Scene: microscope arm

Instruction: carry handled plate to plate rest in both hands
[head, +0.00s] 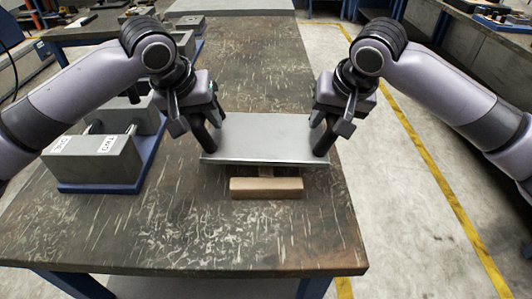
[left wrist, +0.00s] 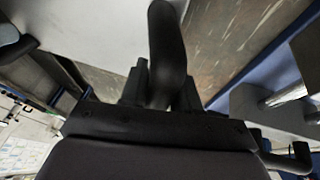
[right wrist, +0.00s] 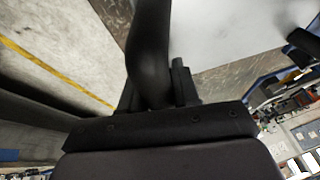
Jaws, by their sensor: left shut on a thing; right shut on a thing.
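The handled plate (head: 265,135) is a flat grey metal sheet with a dark upright handle at each end. My left gripper (head: 208,125) is shut on the left handle (left wrist: 166,50). My right gripper (head: 326,125) is shut on the right handle (right wrist: 148,50). The plate looks about level, over a wooden block (head: 266,188) with a short wooden piece behind it. Whether the plate touches that wood is hidden. Left of the plate, grey blocks lettered ONE and TWO (head: 92,158) stand on a blue base (head: 100,188); I cannot tell which is the plate rest.
Grey floor with a yellow line (head: 425,165) lies to the right. Another bench (head: 75,33) with tools stands at the back left.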

